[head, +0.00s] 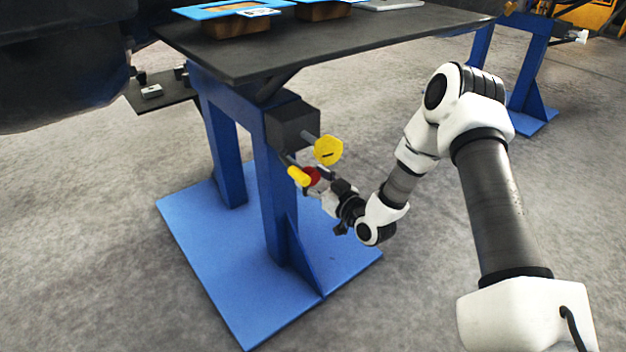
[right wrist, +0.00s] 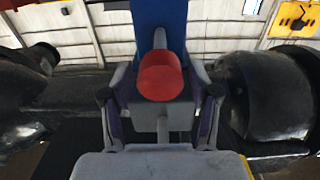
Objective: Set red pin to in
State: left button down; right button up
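The red pin (head: 312,177) shows in the head view beside a yellow handle, below a dark box on a blue stand. In the right wrist view its round red head (right wrist: 161,77) sits near the middle, with a grey rod behind it. My right gripper (head: 324,186) reaches in from the right at the pin and partly covers it in the head view. My left gripper is not in view.
A yellow disc (head: 328,151) sticks out of the dark box (head: 292,123), close above the pin. The yellow handle (head: 298,176) is just left of it. The dark tabletop (head: 330,50) overhangs the blue stand (head: 268,200).

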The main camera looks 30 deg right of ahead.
aim_at(291, 161)
grip_shut()
jog(key=w, duration=0.3)
jog(key=w+b, duration=0.1)
jog(key=w, duration=0.2)
jog(key=w+b, duration=0.1)
jog(key=w, duration=0.2)
jog(key=shift+a, duration=0.35)
jog(key=shift+r, duration=0.1)
jog(key=shift+w, duration=0.1)
jog(key=shift+o, duration=1.7)
grip_release()
jog(key=shift+o, duration=0.7)
jog(key=shift+w, duration=0.15)
